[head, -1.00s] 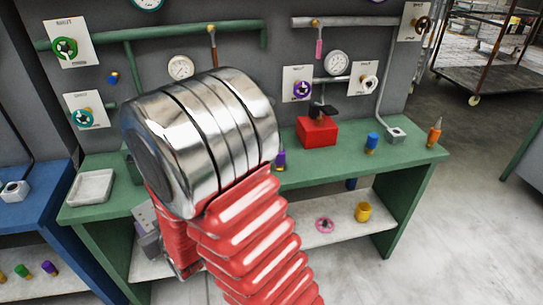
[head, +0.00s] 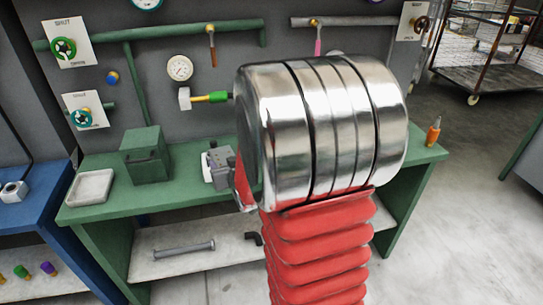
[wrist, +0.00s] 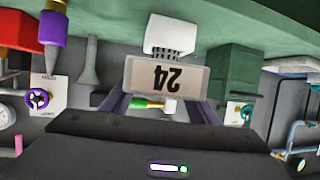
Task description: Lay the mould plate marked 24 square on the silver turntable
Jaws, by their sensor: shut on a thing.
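In the wrist view my gripper (wrist: 164,108) has its two fingers shut on the mould plate (wrist: 167,77), a pale plate with a dark 24 that reads upside down there. The wrist view itself shows the bench at its top. In the head view a grey part beside my arm (head: 216,166), near the green box, looks like my gripper end; the plate cannot be made out there. I cannot pick out the silver turntable in either view. A pale ribbed block (wrist: 170,36) stands on the bench just beyond the plate in the wrist view.
A green box (head: 146,155) and a white tray (head: 90,187) stand on the green bench's left end. A white-headed tool (head: 184,98) is at the wall. An orange bottle-like item (head: 433,131) stands at the right end. A bolt (head: 183,247) lies on the lower shelf.

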